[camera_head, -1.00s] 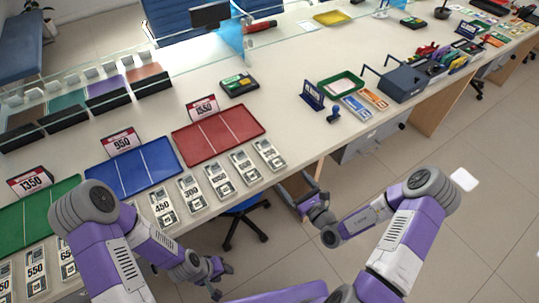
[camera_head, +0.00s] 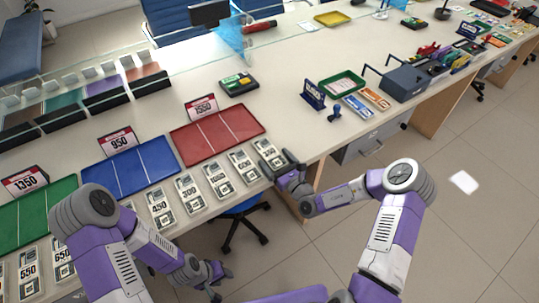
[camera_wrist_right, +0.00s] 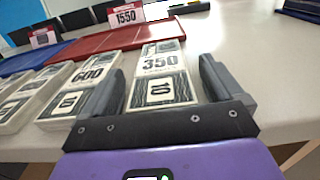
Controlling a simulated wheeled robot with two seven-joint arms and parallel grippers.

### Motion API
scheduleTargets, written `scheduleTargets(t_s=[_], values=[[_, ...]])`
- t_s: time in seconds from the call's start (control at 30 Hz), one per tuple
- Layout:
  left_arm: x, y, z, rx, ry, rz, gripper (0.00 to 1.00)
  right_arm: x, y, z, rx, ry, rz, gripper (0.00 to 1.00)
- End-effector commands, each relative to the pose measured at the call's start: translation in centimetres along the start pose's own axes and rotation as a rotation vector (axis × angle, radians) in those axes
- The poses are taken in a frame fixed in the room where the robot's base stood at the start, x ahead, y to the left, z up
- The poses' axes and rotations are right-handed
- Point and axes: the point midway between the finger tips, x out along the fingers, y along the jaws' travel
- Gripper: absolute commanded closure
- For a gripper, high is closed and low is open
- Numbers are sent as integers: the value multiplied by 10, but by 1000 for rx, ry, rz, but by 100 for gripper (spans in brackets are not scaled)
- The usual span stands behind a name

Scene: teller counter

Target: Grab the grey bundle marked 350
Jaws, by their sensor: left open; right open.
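The grey bundle marked 350 (camera_wrist_right: 161,88) lies flat on the counter in the right wrist view, at the right end of a row of bundles. In the head view this bundle (camera_head: 267,149) is partly covered by my right gripper (camera_head: 279,166). In the right wrist view my open right gripper (camera_wrist_right: 163,74) has one finger on each side of the bundle, with nothing clamped. My left gripper (camera_head: 217,283) is open and empty, low in front of the counter.
A bundle marked 600 (camera_wrist_right: 92,75) lies close to the left of the left finger. Red (camera_head: 239,120) and blue (camera_head: 128,171) trays sit behind the row, with price signs such as 1550 (camera_head: 201,106). The counter right of the 350 bundle is clear.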

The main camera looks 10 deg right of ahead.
Motion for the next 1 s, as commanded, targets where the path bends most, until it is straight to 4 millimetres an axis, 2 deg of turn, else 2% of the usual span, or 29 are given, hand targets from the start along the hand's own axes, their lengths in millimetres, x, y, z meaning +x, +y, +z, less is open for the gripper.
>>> scheduleTargets(t_s=[0.1,0.13,0.5,0.77,0.87,1.0], values=[[0,0,0,0,0,0,57,0,0,0,0,0,0,6],[0,0,0,0,0,0,57,0,0,0,0,0,0,9],[0,0,0,0,0,0,57,0,0,0,0,-1,0,64],[-2,1,0,0,0,0,57,0,0,5,-1,-1,0,64],[-9,3,0,0,0,0,57,0,0,19,-2,-2,0,64],[-21,8,1,0,0,0,57,0,0,49,-3,-3,1,64]])
